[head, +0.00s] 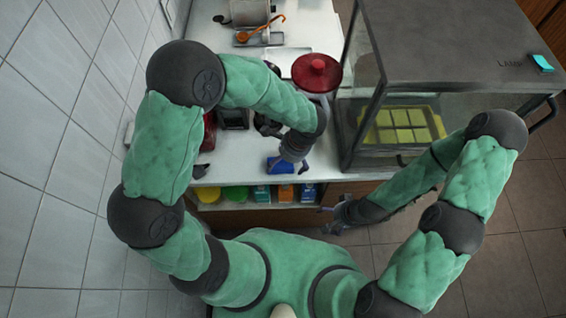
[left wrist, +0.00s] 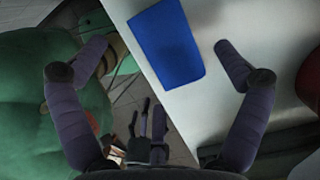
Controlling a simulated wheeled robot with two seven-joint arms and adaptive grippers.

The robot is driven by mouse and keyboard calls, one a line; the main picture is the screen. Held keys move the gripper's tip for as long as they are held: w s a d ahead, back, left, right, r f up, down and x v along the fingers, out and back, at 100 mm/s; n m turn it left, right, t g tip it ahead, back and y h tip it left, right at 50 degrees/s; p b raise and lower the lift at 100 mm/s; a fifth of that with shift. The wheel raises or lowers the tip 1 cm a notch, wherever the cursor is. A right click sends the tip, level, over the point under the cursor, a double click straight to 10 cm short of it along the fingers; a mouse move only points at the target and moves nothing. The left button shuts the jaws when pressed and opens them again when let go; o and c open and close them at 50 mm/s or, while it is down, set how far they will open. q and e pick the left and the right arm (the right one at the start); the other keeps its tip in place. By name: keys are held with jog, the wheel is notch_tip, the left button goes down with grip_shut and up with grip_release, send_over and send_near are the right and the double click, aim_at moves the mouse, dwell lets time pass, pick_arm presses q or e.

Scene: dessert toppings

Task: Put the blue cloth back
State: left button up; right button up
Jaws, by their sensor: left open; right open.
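The blue cloth (left wrist: 166,42) lies flat on the white counter near its front edge. It also shows in the head view (head: 278,166), partly hidden by my left gripper (head: 290,162). In the left wrist view my left gripper (left wrist: 162,52) is open, with the cloth beyond and between its fingertips. No grip on the cloth shows. My right gripper (head: 327,218) is open and empty, low in front of the counter.
A red-lidded container (head: 316,72) stands on the counter behind my left gripper. A glass case (head: 440,60) with a yellow tray (head: 374,137) is to the right, a turquoise item (head: 541,63) on top. Coloured containers (head: 236,193) fill the shelf below. A tiled wall bounds the left.

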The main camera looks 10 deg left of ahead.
pick_arm(q)
jog(key=p+v, duration=0.2)
jog(key=v, duration=0.7)
jog(key=shift+r, duration=0.35)
jog(key=shift+d, duration=0.1)
